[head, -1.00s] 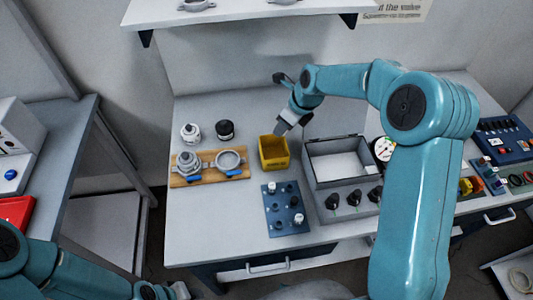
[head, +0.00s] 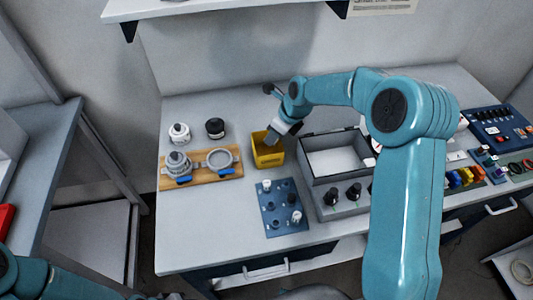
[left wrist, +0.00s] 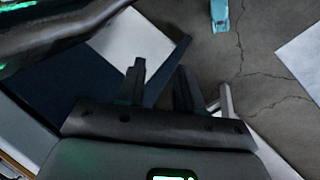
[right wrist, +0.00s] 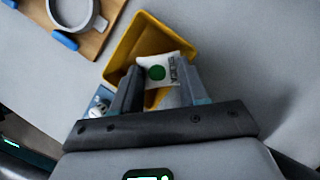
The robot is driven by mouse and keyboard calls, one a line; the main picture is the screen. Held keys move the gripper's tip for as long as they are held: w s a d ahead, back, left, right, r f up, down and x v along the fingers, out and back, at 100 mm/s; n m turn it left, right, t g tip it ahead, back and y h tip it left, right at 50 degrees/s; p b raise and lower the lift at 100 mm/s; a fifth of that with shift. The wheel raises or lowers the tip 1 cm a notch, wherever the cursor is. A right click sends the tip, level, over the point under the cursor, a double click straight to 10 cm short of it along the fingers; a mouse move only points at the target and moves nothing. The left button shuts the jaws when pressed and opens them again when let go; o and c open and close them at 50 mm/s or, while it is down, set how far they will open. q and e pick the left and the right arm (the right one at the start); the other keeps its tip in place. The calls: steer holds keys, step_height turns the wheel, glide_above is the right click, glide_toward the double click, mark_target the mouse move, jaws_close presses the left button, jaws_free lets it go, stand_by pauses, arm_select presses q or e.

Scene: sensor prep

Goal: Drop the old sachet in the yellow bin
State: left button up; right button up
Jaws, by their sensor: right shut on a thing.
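The yellow bin (head: 268,154) stands on the workbench between the wooden board and the open grey box. My right gripper (head: 272,138) is at the bin's opening in the head view. In the right wrist view the right gripper (right wrist: 160,95) is shut on a small white sachet (right wrist: 167,72) with a green dot and printed text. The sachet overlaps the bin's opening (right wrist: 136,40) there; how deep it sits I cannot tell. In the left wrist view my left gripper (left wrist: 158,88) has its fingers apart with nothing between them, above the floor and bench edge.
A wooden board (head: 201,168) with metal fittings lies left of the bin. A blue block (head: 281,207) with small pegs is in front of it. An open grey box (head: 335,160) stands right of it. A white jar (head: 179,133) and black jar (head: 215,128) stand behind the board.

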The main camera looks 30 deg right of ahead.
steer(key=o, duration=0.7)
steer(key=shift+s+r, duration=0.1)
steer(key=o, duration=0.4)
steer(key=v, duration=1.6)
steer(key=shift+b, duration=0.3)
steer(key=shift+r, duration=0.2)
